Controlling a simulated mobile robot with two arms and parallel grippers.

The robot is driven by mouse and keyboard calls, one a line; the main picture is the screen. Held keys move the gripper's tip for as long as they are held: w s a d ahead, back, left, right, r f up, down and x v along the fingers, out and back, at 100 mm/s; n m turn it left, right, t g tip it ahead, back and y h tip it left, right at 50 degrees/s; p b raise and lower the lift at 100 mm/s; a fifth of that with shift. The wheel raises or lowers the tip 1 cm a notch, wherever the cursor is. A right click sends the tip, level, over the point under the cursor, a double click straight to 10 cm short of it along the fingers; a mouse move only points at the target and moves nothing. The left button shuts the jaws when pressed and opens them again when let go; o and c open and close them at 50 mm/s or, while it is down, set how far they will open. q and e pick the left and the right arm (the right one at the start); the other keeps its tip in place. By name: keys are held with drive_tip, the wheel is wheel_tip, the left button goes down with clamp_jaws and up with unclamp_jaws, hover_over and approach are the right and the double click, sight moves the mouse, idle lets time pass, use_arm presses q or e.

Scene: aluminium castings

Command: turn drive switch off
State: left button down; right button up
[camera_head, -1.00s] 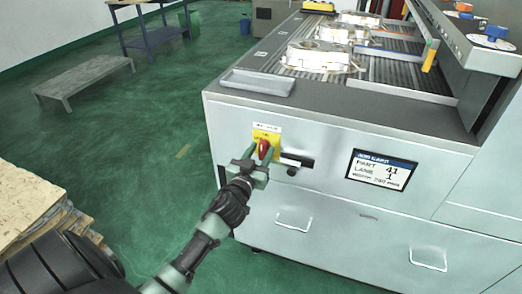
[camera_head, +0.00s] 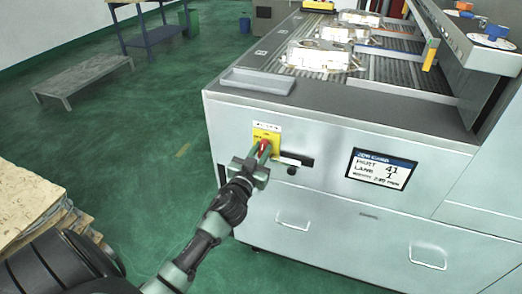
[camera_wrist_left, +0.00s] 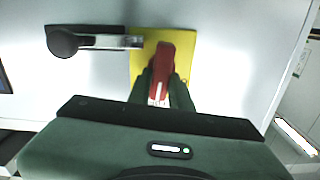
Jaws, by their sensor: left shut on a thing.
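The drive switch is a red handle (camera_wrist_left: 162,65) on a yellow plate (camera_wrist_left: 180,46), fixed to the front of the grey machine. In the head view the yellow plate (camera_head: 268,135) is below a small white label, and most of the red handle (camera_head: 264,147) is hidden by my gripper. My left gripper (camera_head: 262,156) is at the plate. In the left wrist view its two green fingers (camera_wrist_left: 162,90) are on both sides of the red handle, shut on it. The handle stands nearly upright in that view, tilted slightly. My right gripper is in no view.
A display screen (camera_head: 381,170) and drawer handles are on the machine front. A grey tray (camera_head: 257,81) and castings (camera_head: 318,57) are on top. Stacked boards (camera_head: 32,205) stand at left.

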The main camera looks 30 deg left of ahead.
use_arm(q)
drive_tip(key=m, duration=0.4)
drive_tip(key=shift+d+f, duration=0.1)
drive_tip(key=shift+d, duration=0.1)
drive_tip(key=shift+w+d+f+m, duration=0.1)
drive_tip(key=shift+f+m, duration=0.05)
drive_tip(key=shift+m, duration=1.95)
drive_tip(key=shift+s+d+f+m, duration=0.1)
drive_tip(key=shift+f+m, duration=0.1)
drive_tip(key=shift+m, duration=1.9)
drive_tip(key=shift+w+d+f+m, duration=0.1)
drive_tip(key=shift+f+m, duration=0.05)
drive_tip(key=shift+m, duration=1.95)
drive_tip(key=c, duration=1.3)
unclamp_jaws()
drive_tip(key=b+v, duration=0.1)
drive_tip(key=v, duration=0.6)
drive_tip(key=shift+s, duration=0.4)
